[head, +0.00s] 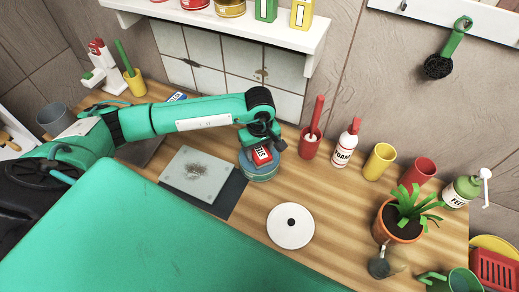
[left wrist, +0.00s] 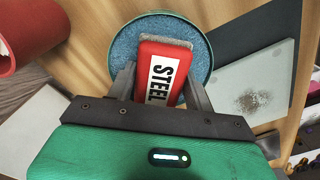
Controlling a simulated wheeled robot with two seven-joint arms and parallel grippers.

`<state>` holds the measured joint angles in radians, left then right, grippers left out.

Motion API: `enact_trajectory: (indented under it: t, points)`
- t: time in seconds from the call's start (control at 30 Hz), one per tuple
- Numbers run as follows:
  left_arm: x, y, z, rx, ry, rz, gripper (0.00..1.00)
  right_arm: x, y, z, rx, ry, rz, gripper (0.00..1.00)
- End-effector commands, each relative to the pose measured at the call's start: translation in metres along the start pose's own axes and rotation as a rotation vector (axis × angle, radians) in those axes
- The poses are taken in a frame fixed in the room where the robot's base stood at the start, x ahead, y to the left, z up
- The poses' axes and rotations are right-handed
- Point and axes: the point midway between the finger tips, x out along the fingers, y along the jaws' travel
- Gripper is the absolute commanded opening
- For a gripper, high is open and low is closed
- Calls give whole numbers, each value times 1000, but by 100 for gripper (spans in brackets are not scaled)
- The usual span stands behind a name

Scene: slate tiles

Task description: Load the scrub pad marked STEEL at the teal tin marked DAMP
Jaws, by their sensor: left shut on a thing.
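The red scrub pad (head: 262,155) has a white label reading STEEL and a greyish pad face at its far end. My left gripper (head: 262,145) is shut on it, with a finger on each side; the pad also shows between the fingers in the left wrist view (left wrist: 165,70). The pad is over the round teal tin (head: 259,174), whose blue speckled inside fills much of the left wrist view (left wrist: 122,50). I cannot tell whether the pad touches the blue surface. No DAMP marking is readable. My right gripper is not in view.
A glass board (head: 198,175) with dark grit lies left of the tin on a dark mat (head: 228,197). A white disc (head: 290,226) lies in front.

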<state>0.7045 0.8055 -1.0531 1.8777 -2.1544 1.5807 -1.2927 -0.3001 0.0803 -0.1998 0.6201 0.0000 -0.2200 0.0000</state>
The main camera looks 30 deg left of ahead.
Motion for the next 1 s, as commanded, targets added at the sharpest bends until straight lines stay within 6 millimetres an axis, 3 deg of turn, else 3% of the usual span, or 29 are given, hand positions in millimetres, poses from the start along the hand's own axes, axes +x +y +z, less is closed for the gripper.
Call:
enact_trajectory:
  t: [0.27, 1.0]
  points:
    - [-1, -1, 1, 0, -1, -4, 34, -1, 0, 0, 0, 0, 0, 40]
    - [-61, 0, 0, 0, 0, 1, 34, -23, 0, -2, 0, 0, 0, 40]
